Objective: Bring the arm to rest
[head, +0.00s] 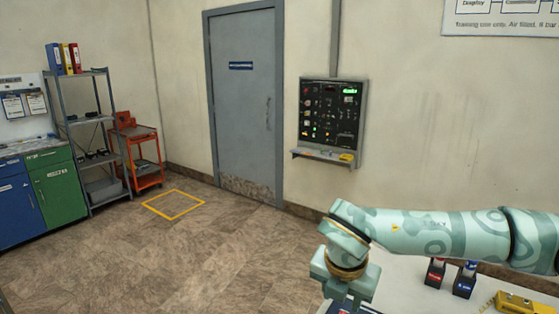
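My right arm (420,232), mint green with a swirl pattern, comes in from the right edge and lies nearly level over the table at the lower right. Its wrist (347,262) bends down at the left end of the arm, above the table's left part. The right hand below it is cut off by the bottom edge, so its fingers cannot be made out. My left arm and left gripper are out of view.
A control panel (331,112) hangs beside a grey door (243,100). A shelf (95,140) and red cart (140,155) stand left. The middle floor is clear.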

